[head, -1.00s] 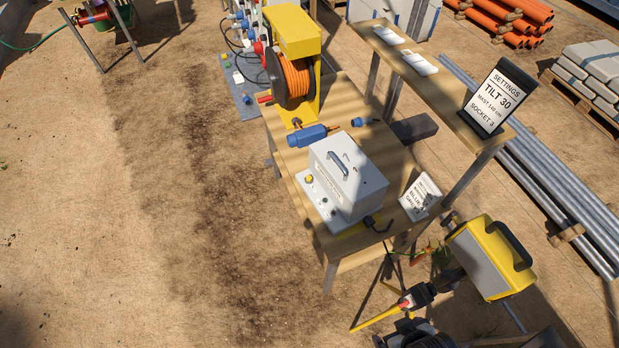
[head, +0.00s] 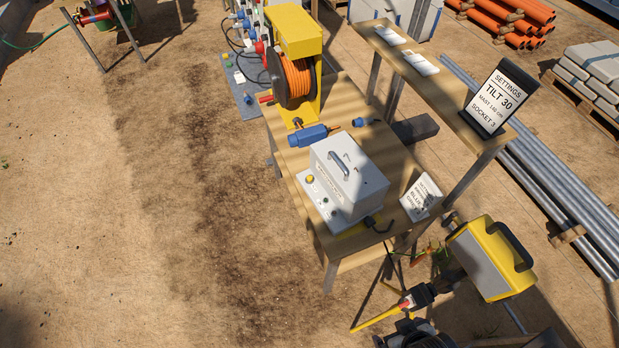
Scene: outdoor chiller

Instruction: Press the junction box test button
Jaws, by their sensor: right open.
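The white junction box (head: 350,182), a pale case with a grey handle on top, stands on the wooden workbench (head: 377,150). A low panel along its left side carries a yellow button (head: 309,179) and small dark and green fittings. The lettering on the box is too small to read, so I cannot tell which fitting is marked as the test button. My right gripper (head: 392,333) is black and open at the bottom edge, partly cut off. It is below and in front of the bench, well apart from the box. My left gripper is not in view.
A yellow floodlight (head: 490,258) on a stand with yellow legs is right of my right gripper. A cable reel (head: 291,78), a blue connector (head: 308,136) and a card (head: 420,197) stand on the bench. Sandy ground at left is clear.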

